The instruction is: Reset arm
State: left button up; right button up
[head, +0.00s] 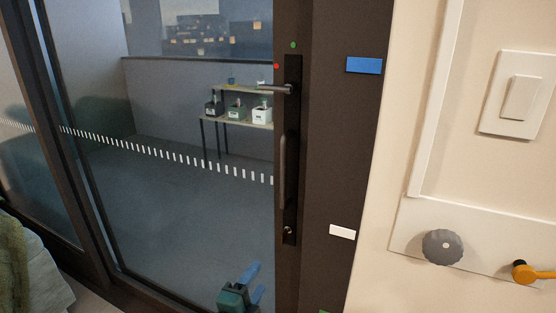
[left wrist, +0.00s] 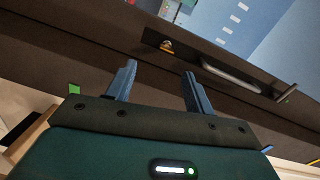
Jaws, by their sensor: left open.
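My left gripper (head: 247,283) shows at the bottom of the head view, low in front of the glass door, with blue fingers and a dark green body. In the left wrist view its two fingers (left wrist: 158,85) are apart, with nothing between them. It is below and to the left of the door's handle plate in the head view. My right gripper is in neither view.
A glass door (head: 180,200) with a dark frame (head: 335,130) fills the left and middle. It has a lever handle (head: 275,89) and a vertical pull bar (head: 283,170). On the right wall are a light switch (head: 519,98), a grey knob (head: 442,246) and a yellow-orange handle (head: 527,271).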

pick_arm(q)
jog(key=s+a+f+n+g+y+p, duration=0.1)
jog(key=s+a+f+n+g+p, duration=0.1)
jog(key=s+n, duration=0.3)
jog(key=s+a+f+n+g+y+p, duration=0.1)
jog(key=s+a+n, duration=0.2)
jog(key=s+n, duration=0.3)
jog(key=s+a+f+n+g+p, duration=0.2)
jog(key=s+n, duration=0.4)
jog(key=s, duration=0.5)
jog(key=shift+a+f+g+y+p, duration=0.3)
jog(key=shift+a+y+p, duration=0.1)
jog(key=shift+a, duration=0.2)
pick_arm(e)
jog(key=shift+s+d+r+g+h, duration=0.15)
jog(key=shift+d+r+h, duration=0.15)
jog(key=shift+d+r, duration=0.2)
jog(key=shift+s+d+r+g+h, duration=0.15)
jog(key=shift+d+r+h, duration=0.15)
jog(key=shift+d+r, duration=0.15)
pick_arm(q)
jog(key=shift+c, duration=0.4)
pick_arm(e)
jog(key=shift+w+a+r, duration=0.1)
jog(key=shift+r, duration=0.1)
